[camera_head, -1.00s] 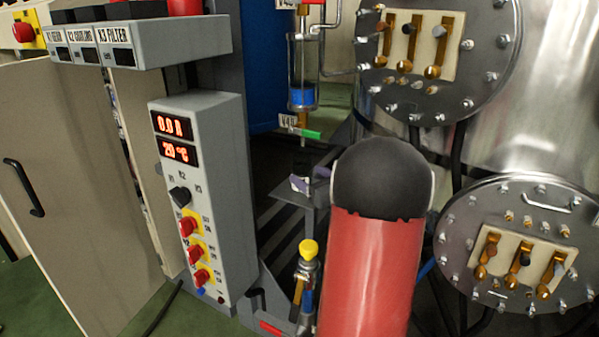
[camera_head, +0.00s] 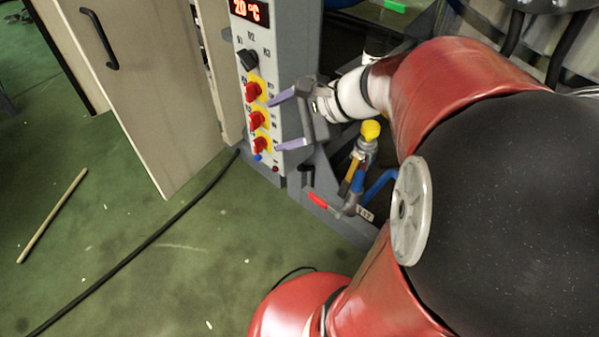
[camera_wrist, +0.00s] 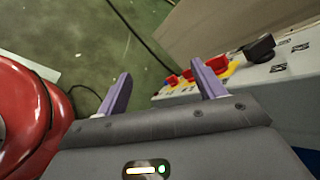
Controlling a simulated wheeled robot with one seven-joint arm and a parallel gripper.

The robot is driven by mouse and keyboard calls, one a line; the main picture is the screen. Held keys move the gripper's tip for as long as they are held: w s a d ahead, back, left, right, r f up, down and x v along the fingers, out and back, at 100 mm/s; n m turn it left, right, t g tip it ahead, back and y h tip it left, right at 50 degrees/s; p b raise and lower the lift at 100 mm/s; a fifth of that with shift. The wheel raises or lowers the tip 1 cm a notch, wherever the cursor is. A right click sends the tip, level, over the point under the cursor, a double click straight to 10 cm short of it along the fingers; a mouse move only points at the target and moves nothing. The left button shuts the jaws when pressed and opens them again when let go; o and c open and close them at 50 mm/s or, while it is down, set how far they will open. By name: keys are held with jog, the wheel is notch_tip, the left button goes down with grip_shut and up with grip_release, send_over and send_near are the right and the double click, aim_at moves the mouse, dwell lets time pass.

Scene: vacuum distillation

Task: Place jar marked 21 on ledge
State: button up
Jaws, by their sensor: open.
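My gripper (camera_head: 277,123) is in front of the grey control box, its two purple fingers spread apart with nothing between them. In the wrist view my gripper (camera_wrist: 160,75) also shows open and empty, with green floor past its left finger and the control box past its right. I cannot make out a jar marked 21 in either current view. No ledge can be clearly told; my arm hides much of the right side of the head view.
The control box (camera_head: 290,70) has red knobs and a black selector beside my fingers. A yellow-topped valve (camera_head: 370,131) and red-handled valve (camera_head: 318,201) stand low by my arm. A beige cabinet (camera_head: 150,110) is at left. A black cable (camera_head: 140,262) crosses the open green floor.

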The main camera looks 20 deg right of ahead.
jog(key=s+a+f+n+g+h, duration=0.1)
jog(key=s+a+n+g+h, duration=0.1)
jog(key=s+n+h, duration=0.5)
jog(key=s+a+n, duration=0.1)
jog(key=s+n, duration=0.4)
jog(key=n, duration=0.5)
jog(key=shift+s+h, duration=0.35)
jog(key=shift+h, duration=0.05)
jog(key=shift+d, duration=0.1)
